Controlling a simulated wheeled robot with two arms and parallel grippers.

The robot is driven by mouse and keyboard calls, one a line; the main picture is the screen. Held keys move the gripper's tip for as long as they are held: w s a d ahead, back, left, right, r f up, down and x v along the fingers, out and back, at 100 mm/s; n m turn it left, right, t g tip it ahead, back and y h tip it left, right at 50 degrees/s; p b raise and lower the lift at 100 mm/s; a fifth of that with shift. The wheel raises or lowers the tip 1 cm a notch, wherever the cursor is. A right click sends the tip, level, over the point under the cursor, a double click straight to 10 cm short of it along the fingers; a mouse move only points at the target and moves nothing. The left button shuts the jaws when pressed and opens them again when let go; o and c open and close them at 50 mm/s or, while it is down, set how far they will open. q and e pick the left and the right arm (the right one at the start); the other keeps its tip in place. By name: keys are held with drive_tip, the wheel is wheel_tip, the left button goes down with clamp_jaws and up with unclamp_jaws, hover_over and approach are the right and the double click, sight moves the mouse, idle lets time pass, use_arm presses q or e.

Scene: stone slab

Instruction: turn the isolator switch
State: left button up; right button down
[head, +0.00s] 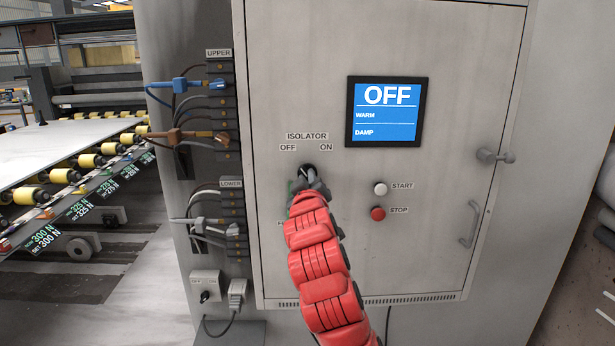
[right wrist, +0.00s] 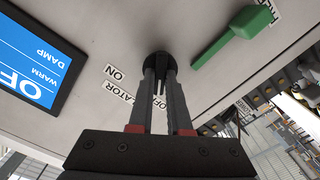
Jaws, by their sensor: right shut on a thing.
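The isolator switch (head: 309,169) is a round black knob on the grey cabinet door, below the ISOLATOR label (head: 307,136) with OFF at its left and ON at its right. My right gripper (head: 312,181) is at the knob, and its red arm hides the area below. In the right wrist view, the two fingers of the gripper (right wrist: 161,78) are closed on the black switch (right wrist: 159,60) from both sides. The mostly hidden knob does not show clearly which way it points. The blue screen (head: 388,111) reads OFF, WARM, DAMP. My left gripper is out of view.
A green lever (right wrist: 238,36) sits close beside the switch. White START (head: 380,189) and red STOP (head: 378,214) buttons are to the right. A latch (head: 494,157) and door handle (head: 470,224) are farther right. Plugged cables (head: 205,134) line the left; a roller conveyor (head: 85,161) stands beyond.

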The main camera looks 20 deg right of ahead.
drive_tip(key=shift+n, duration=0.6)
drive_tip(key=c, duration=0.9)
unclamp_jaws()
drive_tip(key=shift+o, duration=0.2)
drive_tip(key=shift+f, duration=0.1)
